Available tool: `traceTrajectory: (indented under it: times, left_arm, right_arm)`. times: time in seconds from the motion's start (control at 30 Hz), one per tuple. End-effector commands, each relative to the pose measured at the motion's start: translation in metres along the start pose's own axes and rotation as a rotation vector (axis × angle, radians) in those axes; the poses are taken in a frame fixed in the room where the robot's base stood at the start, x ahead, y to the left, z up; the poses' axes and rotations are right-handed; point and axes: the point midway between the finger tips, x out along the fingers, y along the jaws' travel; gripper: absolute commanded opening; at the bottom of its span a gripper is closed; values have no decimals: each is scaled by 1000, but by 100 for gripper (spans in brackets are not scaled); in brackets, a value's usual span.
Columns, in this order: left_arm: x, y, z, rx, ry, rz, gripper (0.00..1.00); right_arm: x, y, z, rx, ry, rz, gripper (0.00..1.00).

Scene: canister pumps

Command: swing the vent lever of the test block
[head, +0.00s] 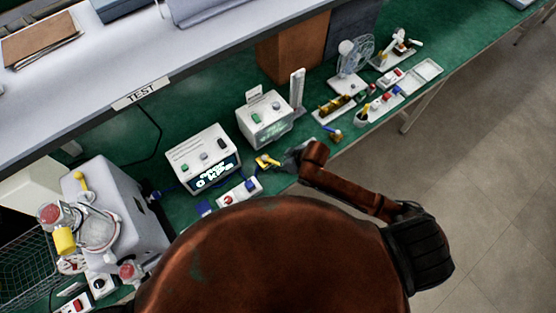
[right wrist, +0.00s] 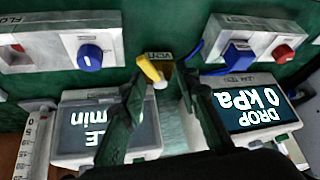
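The vent lever (right wrist: 150,70) is yellow with a pale end and sits by a "VENT" label on the yellowish test block (right wrist: 167,72) in the right wrist view. In the head view the yellow lever block (head: 267,161) is on the green bench, in front of the two display boxes. My right gripper (head: 285,158) is close beside it, partly hidden by my arm. In the right wrist view my right gripper (right wrist: 165,95) has its two fingers apart, with the lever ahead of and roughly between the tips. Contact cannot be told. My left gripper is not in view.
A display box reading "DROP 0 kPa" (right wrist: 255,108) and a second display box (right wrist: 75,135) flank the fingers. Panels with a blue knob (right wrist: 90,57) and a red knob (right wrist: 284,52) lie close by. A pump canister (head: 90,225) stands at the left.

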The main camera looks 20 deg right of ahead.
Motion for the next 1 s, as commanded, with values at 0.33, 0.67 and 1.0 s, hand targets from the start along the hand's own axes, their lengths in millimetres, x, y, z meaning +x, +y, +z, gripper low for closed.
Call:
traceTrajectory:
  times: [0.33,0.67,1.0]
  left_arm:
    - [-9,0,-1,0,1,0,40]
    - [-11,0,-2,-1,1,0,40]
    - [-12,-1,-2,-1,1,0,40]
  right_arm:
    - [-27,21,-18,-165,-129,-48,29]
    - [-3,23,-10,-166,-151,-53,29]
    - [41,23,-4,-167,-149,-50,29]
